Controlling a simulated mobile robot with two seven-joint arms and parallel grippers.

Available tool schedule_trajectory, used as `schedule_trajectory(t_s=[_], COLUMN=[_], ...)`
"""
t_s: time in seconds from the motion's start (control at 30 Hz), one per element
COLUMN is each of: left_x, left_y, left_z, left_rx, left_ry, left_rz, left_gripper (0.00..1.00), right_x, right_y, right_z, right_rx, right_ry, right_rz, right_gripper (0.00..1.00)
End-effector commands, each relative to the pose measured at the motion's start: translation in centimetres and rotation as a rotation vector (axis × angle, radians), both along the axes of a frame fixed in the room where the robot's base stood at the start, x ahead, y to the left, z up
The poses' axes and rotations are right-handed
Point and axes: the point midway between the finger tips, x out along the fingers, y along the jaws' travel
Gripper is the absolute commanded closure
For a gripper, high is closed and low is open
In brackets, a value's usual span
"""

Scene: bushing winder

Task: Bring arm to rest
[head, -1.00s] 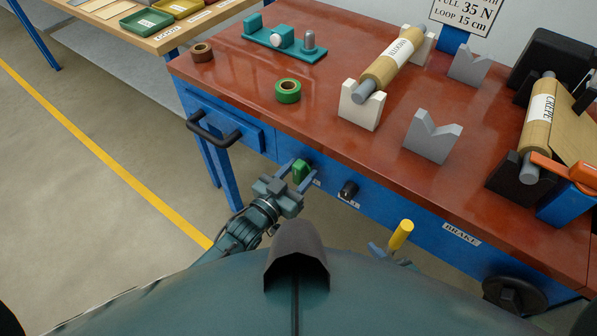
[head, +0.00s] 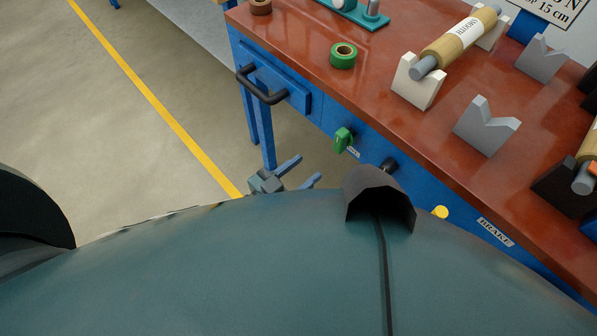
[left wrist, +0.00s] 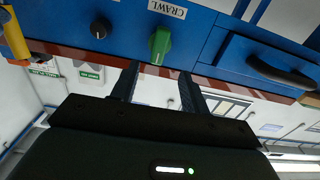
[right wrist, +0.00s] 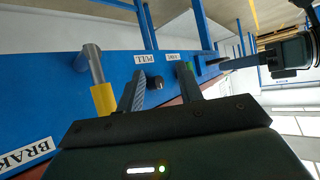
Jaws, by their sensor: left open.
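My left gripper (head: 290,172) is open and empty in the head view, low in front of the blue bench front, left of the green knob (head: 343,139) and apart from it. In the left wrist view the open fingers (left wrist: 157,88) point toward the green knob (left wrist: 160,45), with a gap between. My right gripper (right wrist: 162,88) shows in the right wrist view, its fingers spread and nothing held. The yellow handle (right wrist: 104,99) is close beside its left finger; I cannot tell if they touch. In the head view my body hides the right gripper.
The red bench top (head: 400,130) carries a green tape roll (head: 343,56), a smooth roll (head: 460,38) on white V-blocks and a grey V-block (head: 487,126). A drawer handle (head: 262,86) and black knob (head: 389,165) project from the front. Open floor lies left.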

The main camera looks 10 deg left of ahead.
Motion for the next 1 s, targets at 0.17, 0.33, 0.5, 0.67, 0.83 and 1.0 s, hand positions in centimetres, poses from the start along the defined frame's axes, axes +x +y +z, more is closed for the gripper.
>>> schedule_trajectory(t_s=[0.17,0.33,0.5,0.67,0.83,1.0], left_x=[-0.7,-0.7,-0.7,-0.7,-2.1,-5.8], left_y=[0.5,0.5,0.5,0.5,0.7,3.1], left_z=[0.1,0.1,0.1,0.1,0.4,0.7], left_rx=[0.000,0.000,0.000,-0.001,0.023,0.117], left_ry=[-0.002,-0.002,-0.002,-0.001,0.082,0.305], left_rz=[0.000,0.000,0.000,0.000,0.060,0.202], left_gripper=[0.55,0.55,0.55,0.55,0.55,0.55], right_x=[0.0,0.0,0.0,0.0,0.0,-0.2], right_y=[0.0,0.0,0.0,-0.1,-0.2,-0.7], right_z=[0.0,0.0,0.0,0.0,0.8,1.4], right_rx=[0.001,0.001,0.001,-0.002,-0.008,-0.018], right_ry=[-0.001,-0.001,-0.001,-0.002,-0.001,0.015], right_rz=[-0.002,-0.002,-0.001,0.002,0.005,-0.004], right_gripper=[0.64,0.64,0.64,0.64,0.64,0.64])
